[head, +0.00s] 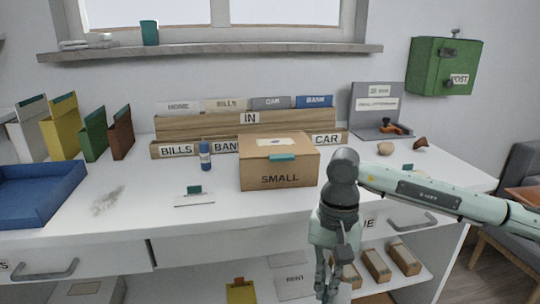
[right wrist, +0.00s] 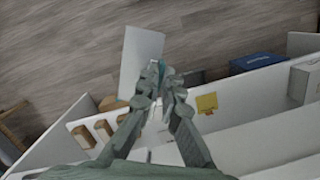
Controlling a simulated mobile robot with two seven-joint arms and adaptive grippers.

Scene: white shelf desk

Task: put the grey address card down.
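My right gripper (head: 328,285) hangs low in front of the desk, pointing down past its front edge. In the right wrist view its fingertips (right wrist: 162,72) are closed on a small teal tab. A flat pale grey card (right wrist: 142,52) extends from this tab over the floor. The fingers hide part of the card, and I cannot read any writing on it. In the head view the card is below the picture edge or hidden. My left gripper is not in view.
The white desk top (head: 130,222) carries a SMALL box (head: 279,165), a glue stick (head: 205,156), a white card (head: 195,200), a blue tray (head: 38,195) and the IN rack (head: 249,118). Brown boxes (head: 376,265) and a yellow card (head: 241,291) are on the lower shelf.

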